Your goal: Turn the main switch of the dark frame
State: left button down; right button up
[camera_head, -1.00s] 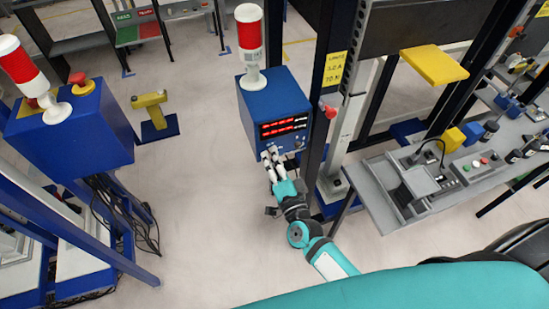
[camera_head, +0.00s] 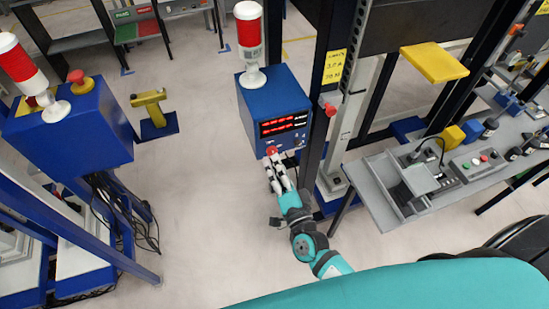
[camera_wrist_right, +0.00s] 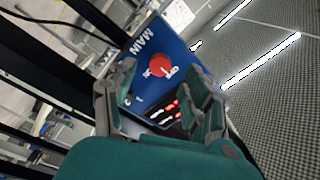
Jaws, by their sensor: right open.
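The main switch is a red round knob (camera_wrist_right: 160,65) beside the word MAIN on a blue panel in the right wrist view. In the head view the red knob (camera_head: 271,150) sits at the lower left of the front of a blue box (camera_head: 262,98) with red lit displays. The box is beside the dark frame's black post (camera_head: 322,95). My right gripper (camera_head: 278,166) is just below the knob in the head view. Its fingers (camera_wrist_right: 163,80) are open on either side of the knob in the right wrist view, apparently empty. My left gripper is out of view.
A red and white lamp (camera_head: 249,40) stands on the blue box. Another red knob (camera_head: 330,109) is on the post to the right. A grey bench (camera_head: 380,190) with devices stands at right.

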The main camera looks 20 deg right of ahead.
jog(key=s, duration=0.8)
jog(key=shift+s+d+f, duration=0.15)
jog(key=shift+s+f, duration=0.1)
jog(key=s+f+n+g+y+b, duration=0.15)
jog(key=s+f+n+g, duration=0.25)
jog(key=f, duration=1.2)
jog(key=s+f+n+g+b, duration=0.3)
jog(key=s+f+n+g, duration=0.2)
jog(key=f, duration=1.1)
jog(key=s+d+f+n+g+h+b, duration=0.1)
jog(key=s+d+f+g, duration=0.3)
jog(key=s+f, duration=0.6)
jog(key=s+d+f+n+g+h+b, duration=0.1)
jog(key=s+d+f+n+g+b, duration=0.2)
jog(key=s+f, duration=0.6)
jog(key=s+d+n+g, duration=0.1)
jog(key=s, duration=0.2)
jog(key=shift+d+f+g, duration=0.15)
jog(key=shift+f+g, duration=0.2)
jog(key=shift+g, duration=0.05)
jog(key=shift+s, duration=0.1)
